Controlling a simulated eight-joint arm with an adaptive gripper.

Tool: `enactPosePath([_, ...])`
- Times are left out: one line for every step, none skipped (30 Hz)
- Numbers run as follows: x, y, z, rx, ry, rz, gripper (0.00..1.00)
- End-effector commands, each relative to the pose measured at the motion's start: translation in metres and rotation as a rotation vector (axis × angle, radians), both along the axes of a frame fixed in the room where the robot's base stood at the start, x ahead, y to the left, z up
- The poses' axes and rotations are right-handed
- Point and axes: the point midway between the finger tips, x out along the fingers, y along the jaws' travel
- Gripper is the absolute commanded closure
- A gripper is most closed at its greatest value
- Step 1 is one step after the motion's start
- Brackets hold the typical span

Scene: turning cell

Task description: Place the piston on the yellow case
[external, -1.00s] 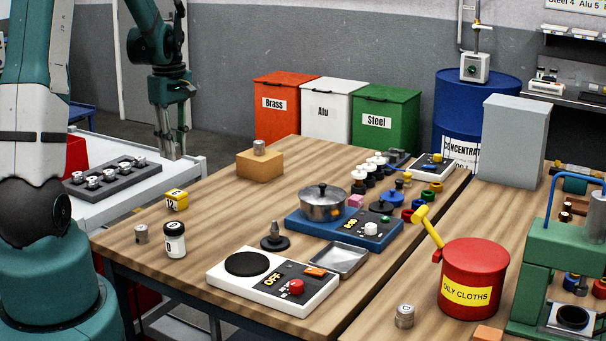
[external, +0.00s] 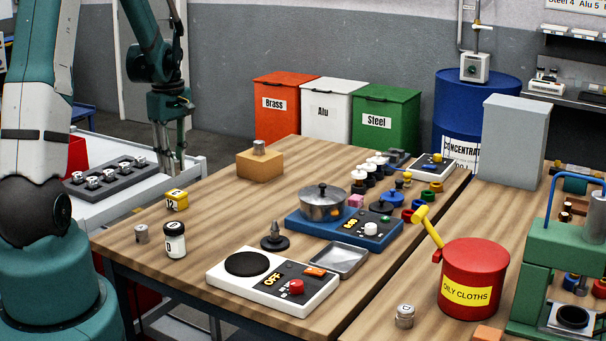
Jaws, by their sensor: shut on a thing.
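The yellow case (external: 177,200) is a small yellow block with dark markings, near the left edge of the wooden table. My gripper (external: 169,168) is above and behind it in the picture, over the right side of the white bench. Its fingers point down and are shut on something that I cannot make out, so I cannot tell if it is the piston. Small metal cylinders that look like pistons stand in a dark rack (external: 82,194) on the bench.
A black-and-white jar (external: 174,240) stands in front of the yellow case. A hot plate (external: 230,284), a dark cone-shaped part (external: 273,239) and a pot (external: 324,203) on a blue cooker stand to the right. The table between case and orange block is clear.

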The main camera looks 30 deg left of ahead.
Motion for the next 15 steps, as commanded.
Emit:
enactPosePath([0.0001, 0.0001, -0.0049, 0.0, 0.0, 0.0, 0.92])
enactPosePath([0.0001, 0.0001, -0.0069, 0.0, 0.0, 0.0, 0.92])
enactPosePath([0.0001, 0.0001, -0.009, 0.0, 0.0, 0.0, 0.92])
enactPosePath([0.0001, 0.0001, -0.0101, 0.0, 0.0, 0.0, 0.92])
enactPosePath([0.0001, 0.0001, -0.0109, 0.0, 0.0, 0.0, 0.92])
enactPosePath([0.0, 0.0, -0.0115, 0.0, 0.0, 0.0, 0.92])
enactPosePath([0.0, 0.0, -0.0118, 0.0, 0.0, 0.0, 0.92])
enactPosePath([0.0, 0.0, -0.0119, 0.0, 0.0, 0.0, 0.92])
enactPosePath([-0.0001, 0.0, -0.0118, 0.0, 0.0, 0.0, 0.92])
enactPosePath([-0.0001, 0.0, -0.0118, 0.0, 0.0, 0.0, 0.92])
enactPosePath([-0.0001, 0.0, -0.0118, 0.0, 0.0, 0.0, 0.92])
enactPosePath([-0.0001, 0.0, -0.0118, 0.0, 0.0, 0.0, 0.92])
enactPosePath([-0.0001, 0.0, -0.0117, 0.0, 0.0, 0.0, 0.92])
enactPosePath([-0.0001, 0.0, -0.0118, 0.0, 0.0, 0.0, 0.92])
enactPosePath([-0.0001, 0.0, -0.012, 0.0, 0.0, 0.0, 0.92])
